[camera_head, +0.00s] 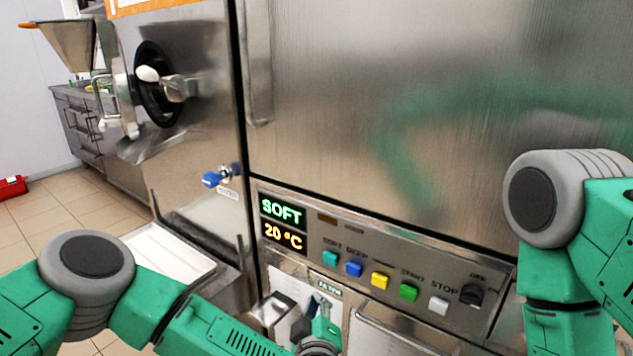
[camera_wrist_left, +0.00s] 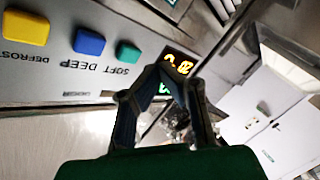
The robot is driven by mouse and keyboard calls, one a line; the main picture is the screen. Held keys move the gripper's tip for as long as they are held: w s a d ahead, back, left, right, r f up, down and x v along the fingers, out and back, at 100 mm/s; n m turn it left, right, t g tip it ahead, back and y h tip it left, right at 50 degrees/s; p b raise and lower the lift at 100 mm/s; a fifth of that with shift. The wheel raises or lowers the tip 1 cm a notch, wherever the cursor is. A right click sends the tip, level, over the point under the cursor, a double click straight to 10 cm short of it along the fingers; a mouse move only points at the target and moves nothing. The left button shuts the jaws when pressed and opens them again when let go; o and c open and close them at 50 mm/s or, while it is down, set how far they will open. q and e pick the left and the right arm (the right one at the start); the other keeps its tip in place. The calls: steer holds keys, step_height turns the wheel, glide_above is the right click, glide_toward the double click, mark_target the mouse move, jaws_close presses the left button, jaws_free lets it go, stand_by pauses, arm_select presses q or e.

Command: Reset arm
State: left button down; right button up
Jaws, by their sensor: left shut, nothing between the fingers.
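My left arm comes in from the lower left in the head view. My left gripper (camera_head: 317,308) is in front of the lower part of the freezer front, below the control panel (camera_head: 385,275). In the left wrist view the fingers of my left gripper (camera_wrist_left: 165,78) come together, shut and empty. They partly cover the lit display (camera_wrist_left: 181,62). My right arm enters at the right edge in the head view, and its gripper is out of view.
The head view shows a lit display (camera_head: 283,222) reading "SOFT" and "20 °C" beside several coloured buttons. A white tray (camera_head: 165,255) lies at lower left, below a blue tap handle (camera_head: 213,179). A red case (camera_head: 12,187) stands on the tiled floor, with open room at left.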

arm_select(q)
steer(key=s+a+f+m+g+h, duration=0.1)
steer(key=s+a+f+m+g, duration=0.2)
steer(key=s+f, duration=0.25)
steer(key=s+a+f+m+g+h+p, duration=0.1)
steer(key=s+a+f+m+g+h, duration=0.1)
steer(key=s+f+m+g, duration=0.3)
steer(key=s+a+f+m+g+h, duration=0.1)
steer(key=s+a+f, duration=0.25)
steer(key=s, duration=0.35)
steer(key=s+a+g+y, duration=0.4)
steer(key=s+a+g, duration=0.2)
steer(key=s+a, duration=1.1)
steer(key=a+p, duration=0.1)
steer(key=a, duration=0.2)
steer(key=shift+a+f+m+g, duration=0.2)
steer(key=shift+a+m+g, duration=0.1)
steer(key=shift+g, duration=0.1)
steer(key=shift+w, duration=0.1)
